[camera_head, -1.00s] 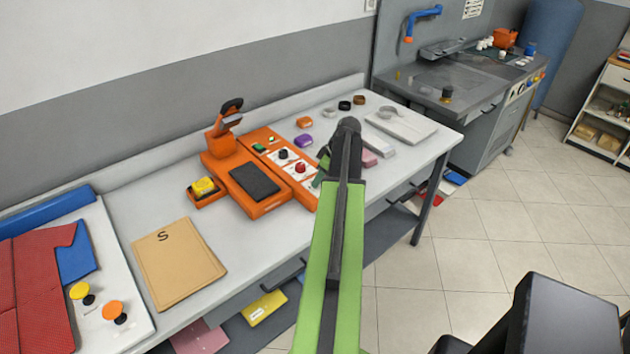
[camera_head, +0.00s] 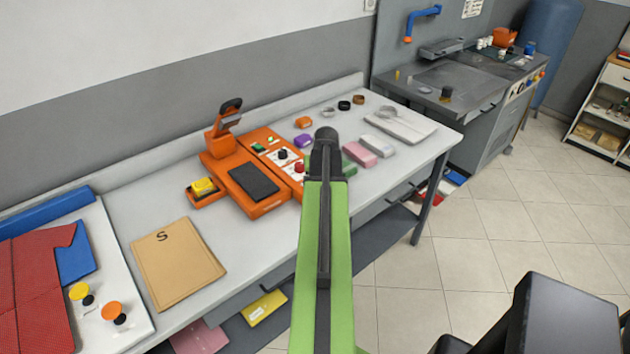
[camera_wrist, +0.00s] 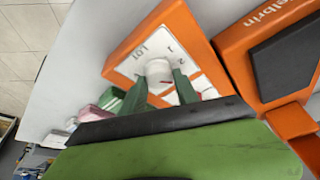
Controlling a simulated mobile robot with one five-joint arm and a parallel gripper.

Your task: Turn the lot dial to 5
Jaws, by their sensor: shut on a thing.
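The lot dial (camera_wrist: 158,72) is a pale round knob on the white panel marked "LOT" (camera_wrist: 142,54) of an orange machine. My gripper (camera_wrist: 160,82) has its two green fingers on either side of the dial, shut on it. The numeral for the dial's setting is not readable. In the head view the orange machine (camera_head: 222,174) stands on the white table, with a black knob (camera_head: 283,154) and a red knob (camera_head: 299,167) on its panel. There my arm's end (camera_head: 326,142) hides the lot dial and the fingertips.
Pink block (camera_head: 360,153) and green block (camera_head: 348,163) lie just right of my arm. A tan folder (camera_head: 178,263) lies on the table (camera_head: 125,208) at front left.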

